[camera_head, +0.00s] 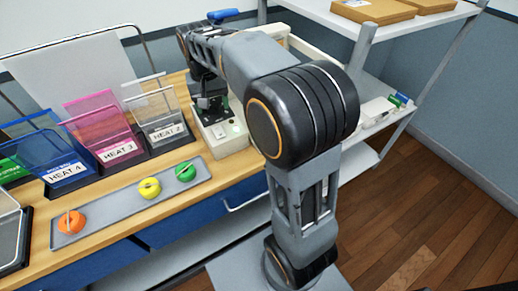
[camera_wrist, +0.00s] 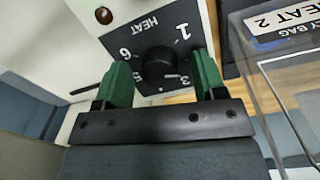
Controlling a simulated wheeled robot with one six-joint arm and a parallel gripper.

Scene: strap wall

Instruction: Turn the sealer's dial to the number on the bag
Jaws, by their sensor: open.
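The sealer (camera_head: 224,131) is a pale box on the bench, below my gripper (camera_head: 211,103) in the head view. The wrist view shows its black dial (camera_wrist: 160,64) on a dark plate marked HEAT, with 1, 3, 5 and 6 readable. A pale mark on the dial points roughly right, toward the 3 side; the exact setting is unclear. My gripper (camera_wrist: 162,80) is open, its green fingers on either side of the dial; I cannot tell if they touch it. A clear holder labelled HEAT 2 (camera_wrist: 279,18) stands beside the sealer, with "BAG" partly readable on it.
Pink HEAT 3 (camera_head: 117,151) and blue HEAT 4 (camera_head: 66,172) holders stand left of the HEAT 2 holder (camera_head: 167,131). A grey tray (camera_head: 115,208) at the front holds orange, yellow and green rolls. A shelf rack (camera_head: 362,50) is at right; open floor lies there.

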